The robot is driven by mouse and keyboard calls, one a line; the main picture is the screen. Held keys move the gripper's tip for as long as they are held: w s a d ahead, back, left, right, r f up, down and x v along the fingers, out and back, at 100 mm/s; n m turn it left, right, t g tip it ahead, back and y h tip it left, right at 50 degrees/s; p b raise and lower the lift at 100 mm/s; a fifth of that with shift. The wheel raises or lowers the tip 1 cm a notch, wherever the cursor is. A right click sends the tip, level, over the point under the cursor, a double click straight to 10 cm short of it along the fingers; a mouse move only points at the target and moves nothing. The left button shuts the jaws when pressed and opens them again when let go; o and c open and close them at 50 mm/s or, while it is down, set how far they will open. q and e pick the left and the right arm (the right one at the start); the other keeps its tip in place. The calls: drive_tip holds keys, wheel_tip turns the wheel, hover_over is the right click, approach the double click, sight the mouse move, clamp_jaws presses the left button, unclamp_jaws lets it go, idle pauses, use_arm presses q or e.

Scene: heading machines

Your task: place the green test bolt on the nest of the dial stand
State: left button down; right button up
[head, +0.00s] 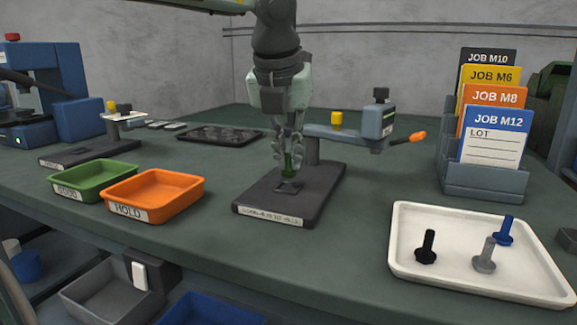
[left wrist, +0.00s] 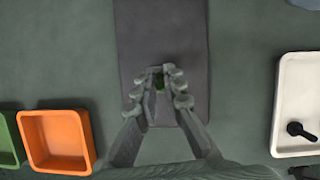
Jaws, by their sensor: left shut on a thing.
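The green test bolt (head: 288,164) is between the fingers of my left gripper (head: 288,158), just above the dark base plate of the dial stand (head: 270,205). The nest (head: 287,188), a small square frame on that plate, lies just below the bolt. I cannot tell whether the bolt touches it. The left wrist view shows the gripper (left wrist: 158,85) over the plate (left wrist: 160,35), with the bolt (left wrist: 159,80) mostly hidden by the fingers. The stand's arm and blue-grey head (head: 375,122) are behind and right. My right gripper is not in view.
A green tray (head: 92,180) and an orange HOLD tray (head: 153,195) stand left of the plate. A white tray (head: 470,268) with black, grey and blue bolts is at the front right. A job card rack (head: 490,175) stands behind it. Bare table lies between plate and white tray.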

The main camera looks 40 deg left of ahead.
use_arm(q)
wheel_tip(320, 180, down, 2)
drive_tip(key=shift+f, duration=0.25)
drive_tip(key=c, duration=1.4)
unclamp_jaws()
drive_tip(key=shift+o, duration=0.2)
drive_tip(key=v, duration=1.2)
